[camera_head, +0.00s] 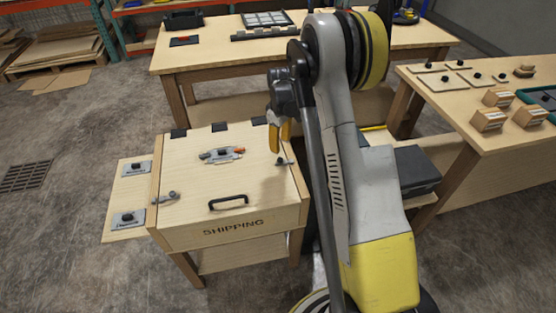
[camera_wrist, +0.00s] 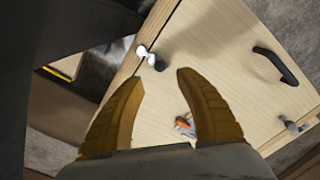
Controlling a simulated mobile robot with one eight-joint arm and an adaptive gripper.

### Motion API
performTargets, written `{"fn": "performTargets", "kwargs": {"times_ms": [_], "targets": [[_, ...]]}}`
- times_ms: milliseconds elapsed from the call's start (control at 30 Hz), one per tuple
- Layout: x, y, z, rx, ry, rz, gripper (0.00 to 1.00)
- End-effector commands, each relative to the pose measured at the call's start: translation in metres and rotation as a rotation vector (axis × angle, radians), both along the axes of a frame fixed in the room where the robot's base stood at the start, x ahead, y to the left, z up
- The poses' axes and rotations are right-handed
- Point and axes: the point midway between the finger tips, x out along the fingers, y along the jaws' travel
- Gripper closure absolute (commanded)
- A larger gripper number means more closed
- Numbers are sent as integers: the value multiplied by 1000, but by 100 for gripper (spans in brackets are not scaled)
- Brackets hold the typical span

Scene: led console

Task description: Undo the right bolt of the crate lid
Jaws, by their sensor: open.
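The wooden crate lid (camera_head: 190,178) is closed, with a black handle (camera_head: 229,202) near its front edge. The right bolt (camera_head: 284,161) is a small grey fitting with a dark knob at the lid's right edge. My gripper (camera_head: 279,145) is above the lid's right side, yellow fingers pointing down close to this bolt. In the wrist view my gripper (camera_wrist: 157,80) is open and empty, and the right bolt (camera_wrist: 147,54) shows just beyond the fingertips, apparently not between them. Whether a finger touches it, I cannot tell. The left bolt (camera_head: 167,197) sits at the lid's left edge.
A metal plate with orange-red parts (camera_head: 222,155) lies at the lid's middle. A side board (camera_head: 124,180) with two plates adjoins the crate's left. A workbench (camera_head: 215,52) stands behind; another table (camera_head: 478,117) with small blocks is at right.

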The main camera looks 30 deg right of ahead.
Motion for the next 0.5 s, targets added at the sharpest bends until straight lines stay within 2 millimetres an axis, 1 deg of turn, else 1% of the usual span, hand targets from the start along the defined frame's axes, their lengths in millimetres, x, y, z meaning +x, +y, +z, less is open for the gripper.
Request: {"fn": "performTargets", "kwargs": {"times_ms": [33,200,333,500], "targets": [[0,0,-15,0,0,0,58],[0,0,-49,0,-1,0,58],[0,0,-68,0,-1,-1,58],[0,0,-79,0,-1,-1,58]]}}
